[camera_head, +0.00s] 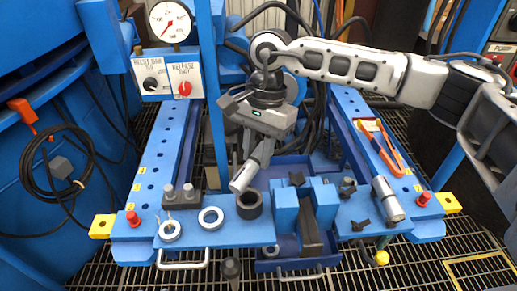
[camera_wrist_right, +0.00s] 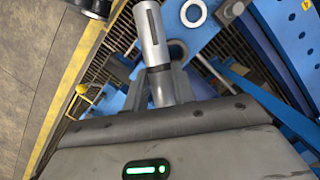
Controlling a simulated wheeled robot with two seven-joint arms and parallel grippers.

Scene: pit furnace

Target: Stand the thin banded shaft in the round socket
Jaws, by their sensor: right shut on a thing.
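My right gripper (camera_head: 260,153) points down and left over the blue bench. It is shut on a silver shaft (camera_head: 243,177), which is tilted, its free end low and to the left. In the right wrist view the shaft (camera_wrist_right: 152,38) shows a wider end with a dark slot and a thinner part between the fingers (camera_wrist_right: 168,88). The dark round socket (camera_head: 249,204) stands on the bench just below the shaft's free end. The shaft appears to be outside it; the gap is hard to judge. My left gripper is not in view.
Two pale rings (camera_head: 210,218) (camera_head: 170,230) lie left of the socket. A dark block with two pegs (camera_head: 181,197) stands behind them. Blue blocks (camera_head: 286,208) stand to the right. Another metal cylinder (camera_head: 388,200) lies farther right, near an orange-handled tool (camera_head: 383,146).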

